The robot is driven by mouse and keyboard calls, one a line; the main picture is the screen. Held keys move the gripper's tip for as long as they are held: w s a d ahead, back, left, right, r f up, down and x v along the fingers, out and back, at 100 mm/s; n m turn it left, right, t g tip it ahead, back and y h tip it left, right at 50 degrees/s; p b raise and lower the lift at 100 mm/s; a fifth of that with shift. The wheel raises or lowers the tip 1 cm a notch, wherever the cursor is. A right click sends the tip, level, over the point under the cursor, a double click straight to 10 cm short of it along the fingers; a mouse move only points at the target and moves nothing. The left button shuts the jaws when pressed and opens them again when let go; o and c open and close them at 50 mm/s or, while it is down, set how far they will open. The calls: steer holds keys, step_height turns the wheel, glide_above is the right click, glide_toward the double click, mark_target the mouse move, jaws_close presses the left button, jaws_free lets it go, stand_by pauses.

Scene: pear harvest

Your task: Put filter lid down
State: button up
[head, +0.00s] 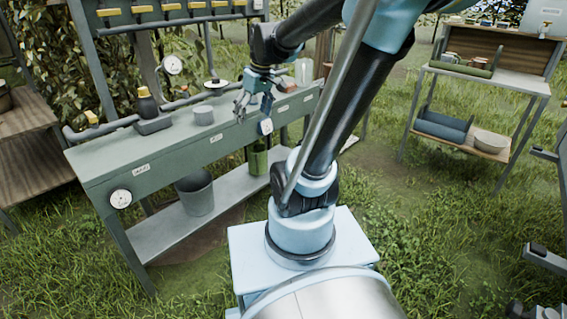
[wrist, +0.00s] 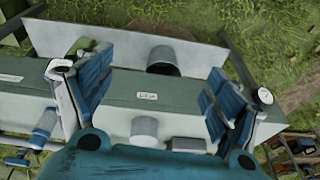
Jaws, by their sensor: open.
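My gripper (head: 253,106) is open and empty above the green bench (head: 105,160), near its middle. In the wrist view its two blue fingers (wrist: 154,92) stand wide apart. A short light-grey cylinder (head: 203,114) stands upright on the bench top, left of my gripper and apart from it. In the wrist view the cylinder (wrist: 144,130) shows between and beyond the fingers, touching neither. I cannot tell whether it is the filter lid or a filter body; no separate lid is clearly recognisable.
A dark bottle (head: 147,103) and a grey tray (head: 153,126) are left of the cylinder. A pipe runs along the bench back. A glass jar (head: 304,70) stands at right. A bucket (head: 196,193) and a green bottle (head: 257,158) are on the lower shelf.

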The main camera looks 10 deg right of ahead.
steer(key=s+d+f+m+h, duration=0.1)
steer(key=s+d+f+m, duration=0.2)
steer(key=s+f, duration=0.2)
steer(key=s+d+f+m, duration=0.3)
steer(key=s+f, duration=0.2)
steer(key=s, duration=0.5)
steer(key=shift+s+d+f+h, duration=0.3)
steer(key=shift+s+f+h, duration=0.05)
steer(key=shift+f+h, duration=0.05)
steer(key=shift+w+f, duration=0.2)
steer(key=shift+w, duration=0.3)
